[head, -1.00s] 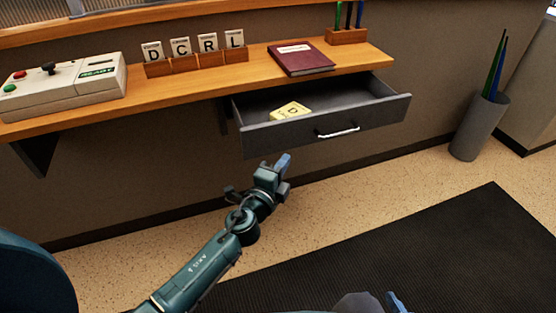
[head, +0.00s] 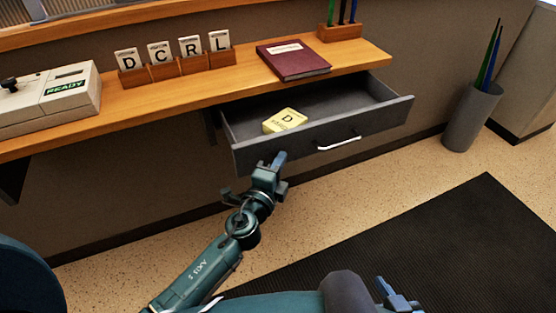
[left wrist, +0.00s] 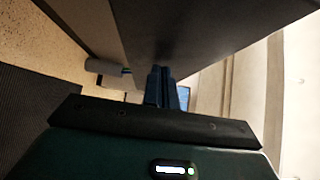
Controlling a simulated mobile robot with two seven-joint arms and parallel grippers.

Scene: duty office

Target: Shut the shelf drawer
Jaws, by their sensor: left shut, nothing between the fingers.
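The shelf drawer (head: 290,150) is pulled well out from under the wooden shelf, its dark front facing me with a pale bar handle (head: 339,143). A yellow block marked D (head: 286,120) lies inside it. My left gripper (head: 279,160) is shut and empty, near the left part of the drawer front; I cannot tell whether it touches. In the left wrist view its closed fingers (left wrist: 162,85) point toward a dark panel (left wrist: 200,35), apparently the drawer front. My right gripper (head: 388,292) shows only partly at the bottom edge, too little to tell its jaws.
The wooden shelf (head: 150,100) carries a READY box (head: 65,92), letter tiles in racks (head: 180,68), a dark red book (head: 293,62) and a pen holder (head: 340,32). A grey bin (head: 470,118) stands right. A black mat (head: 440,235) covers the floor.

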